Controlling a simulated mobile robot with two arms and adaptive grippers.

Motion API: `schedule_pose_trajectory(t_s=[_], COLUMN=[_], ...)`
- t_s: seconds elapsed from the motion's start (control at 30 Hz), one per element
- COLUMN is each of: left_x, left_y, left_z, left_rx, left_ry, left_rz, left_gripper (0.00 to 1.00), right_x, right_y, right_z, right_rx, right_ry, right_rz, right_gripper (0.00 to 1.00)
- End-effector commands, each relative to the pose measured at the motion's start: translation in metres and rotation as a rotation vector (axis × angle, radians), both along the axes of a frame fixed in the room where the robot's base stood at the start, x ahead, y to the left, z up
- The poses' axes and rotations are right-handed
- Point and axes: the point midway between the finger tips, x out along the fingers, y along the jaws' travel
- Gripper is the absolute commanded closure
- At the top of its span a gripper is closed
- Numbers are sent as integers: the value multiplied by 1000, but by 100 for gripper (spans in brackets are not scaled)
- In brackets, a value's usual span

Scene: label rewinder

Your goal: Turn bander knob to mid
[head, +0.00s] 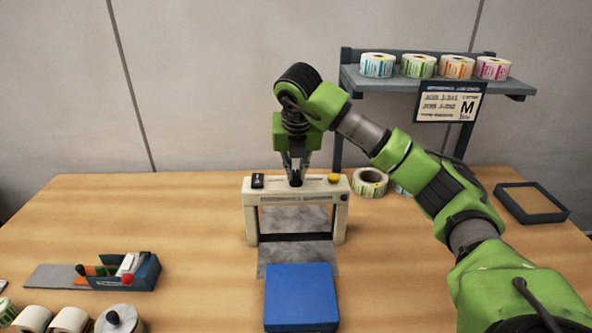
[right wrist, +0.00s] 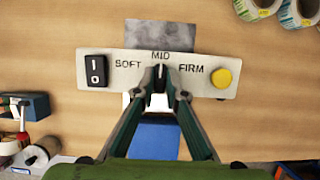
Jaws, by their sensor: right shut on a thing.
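The bander (head: 262,190) is a cream arch standing on the table, and its top panel also shows in the right wrist view (right wrist: 213,65). The panel reads SOFT at left, MID at the far middle and FIRM at right. My right gripper (head: 296,180) comes straight down onto the middle of the panel. In the right wrist view its fingertips (right wrist: 160,70) are closed together on the small dark knob just below the word MID. My left gripper is not in view.
The panel carries a black rocker switch (right wrist: 95,70) at left and a yellow button (right wrist: 221,77) at right. A blue block (head: 301,296) lies in front of the bander. A label roll (head: 369,183) stands behind right. A shelf (head: 400,84) with several rolls is farther back.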

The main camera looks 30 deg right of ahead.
Motion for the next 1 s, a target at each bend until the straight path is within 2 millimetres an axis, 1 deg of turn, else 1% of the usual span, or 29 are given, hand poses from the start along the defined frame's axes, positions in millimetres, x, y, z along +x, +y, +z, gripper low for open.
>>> schedule_pose_trajectory(t_s=[0.17,0.2,0.27,0.57,0.67,0.77,0.83,1.0], left_x=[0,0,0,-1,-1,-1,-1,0], left_y=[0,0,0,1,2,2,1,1], left_z=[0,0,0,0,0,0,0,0], left_rx=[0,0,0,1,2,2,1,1], left_ry=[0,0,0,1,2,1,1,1], left_rz=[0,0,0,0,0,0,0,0], left_gripper=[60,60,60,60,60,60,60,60], right_x=[1,1,1,0,-1,-3,-7,-20], right_y=[0,0,0,0,0,3,5,13], right_z=[1,1,1,1,4,14,25,63], right_rx=[1,1,1,0,0,1,2,-1], right_ry=[-3,-3,-3,-1,-2,-5,-6,-9], right_rz=[1,1,1,1,2,2,3,2], right_gripper=[100,86,72,72,72,72,72,72])
